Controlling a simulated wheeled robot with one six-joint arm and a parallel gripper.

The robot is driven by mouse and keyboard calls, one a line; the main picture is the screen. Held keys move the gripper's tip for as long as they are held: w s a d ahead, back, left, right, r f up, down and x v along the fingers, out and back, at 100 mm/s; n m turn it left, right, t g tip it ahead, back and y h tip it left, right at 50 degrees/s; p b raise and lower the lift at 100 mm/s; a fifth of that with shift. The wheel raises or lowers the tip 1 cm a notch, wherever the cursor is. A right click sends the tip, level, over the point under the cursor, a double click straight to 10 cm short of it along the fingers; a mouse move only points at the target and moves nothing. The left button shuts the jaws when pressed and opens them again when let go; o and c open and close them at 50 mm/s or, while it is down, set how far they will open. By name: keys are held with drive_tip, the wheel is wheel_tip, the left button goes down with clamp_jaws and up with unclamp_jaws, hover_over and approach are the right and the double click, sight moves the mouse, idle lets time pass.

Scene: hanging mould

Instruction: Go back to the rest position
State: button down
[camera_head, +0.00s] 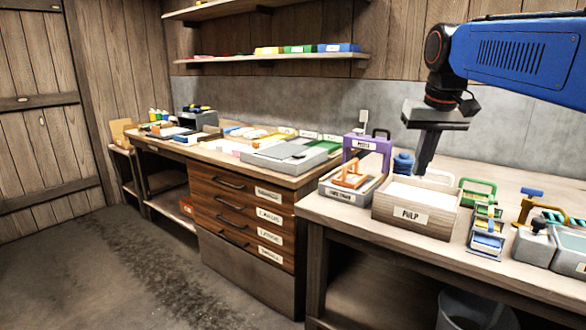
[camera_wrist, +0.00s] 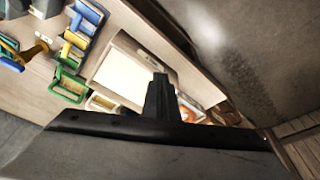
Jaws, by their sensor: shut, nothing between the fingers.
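My gripper (camera_head: 424,166) points down above the wooden box labelled PULP (camera_head: 411,219) on the right-hand bench. Its fingers are together and hold nothing. In the wrist view my gripper (camera_wrist: 160,82) shows as a dark closed pair of fingers, with the pulp box's white contents (camera_wrist: 125,78) behind it. The blue arm reaches in from the upper right of the head view.
Right of the box stand a green-handled frame (camera_head: 478,190) and other tools. Left are a tray with an orange frame (camera_head: 352,176) and a purple frame (camera_head: 367,152). A drawer cabinet (camera_head: 243,213) stands further left. The floor (camera_head: 120,270) is clear.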

drive_tip(key=s+f+t, duration=0.1)
drive_tip(key=s+f, duration=2.3)
drive_tip(key=f, duration=0.2)
drive_tip(key=shift+s+a+n+t, duration=0.2)
drive_tip(key=shift+s+n+t, duration=0.1)
drive_tip(key=shift+s+t, duration=0.1)
idle(0.6)
